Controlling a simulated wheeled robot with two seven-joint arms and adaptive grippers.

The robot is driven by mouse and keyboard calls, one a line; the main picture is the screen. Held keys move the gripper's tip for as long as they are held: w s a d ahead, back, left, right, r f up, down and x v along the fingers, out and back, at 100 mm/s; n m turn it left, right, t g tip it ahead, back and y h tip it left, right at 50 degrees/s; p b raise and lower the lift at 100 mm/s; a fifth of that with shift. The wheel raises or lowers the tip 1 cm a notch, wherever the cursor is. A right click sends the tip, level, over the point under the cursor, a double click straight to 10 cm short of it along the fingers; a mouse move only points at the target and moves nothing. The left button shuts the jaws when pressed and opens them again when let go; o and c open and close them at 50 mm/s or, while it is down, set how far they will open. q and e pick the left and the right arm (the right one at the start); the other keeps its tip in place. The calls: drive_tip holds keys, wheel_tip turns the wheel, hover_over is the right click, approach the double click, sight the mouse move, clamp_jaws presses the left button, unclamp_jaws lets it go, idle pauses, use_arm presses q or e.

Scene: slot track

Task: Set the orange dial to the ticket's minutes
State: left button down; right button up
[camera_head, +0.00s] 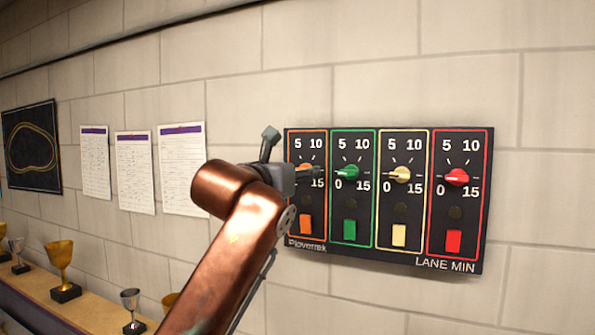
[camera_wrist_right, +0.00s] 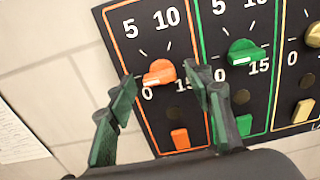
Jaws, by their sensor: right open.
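The orange dial (camera_wrist_right: 160,72) is the leftmost knob on the black panel (camera_head: 365,256). In the right wrist view its white mark points to the lower left, at the 0. In the head view my right gripper (camera_head: 293,153) partly covers the orange dial (camera_head: 306,167). My right gripper (camera_wrist_right: 159,74) is open, with one finger on each side of the orange dial in the wrist view. I cannot tell whether the fingers touch it or how far off they are. My left gripper is not in view. I cannot make out a ticket showing minutes.
Green (camera_head: 349,171), cream (camera_head: 401,173) and red (camera_head: 457,177) dials sit to the right, each above a coloured button. Several printed sheets (camera_head: 182,170) hang on the brick wall at left. A shelf (camera_head: 95,309) with trophies (camera_head: 60,262) runs along the lower left.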

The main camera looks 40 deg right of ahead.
drive_tip(key=shift+c, duration=0.4)
drive_tip(key=c, duration=1.1)
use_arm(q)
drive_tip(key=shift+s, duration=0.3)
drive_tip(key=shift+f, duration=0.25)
use_arm(e)
drive_tip(key=shift+m, duration=0.3)
drive_tip(key=shift+s+d+m, duration=0.1)
drive_tip(key=shift+s+m, duration=0.05)
drive_tip(key=shift+m, duration=5.6)
drive_tip(key=shift+s+m, duration=0.1)
drive_tip(key=shift+m, duration=5.65)
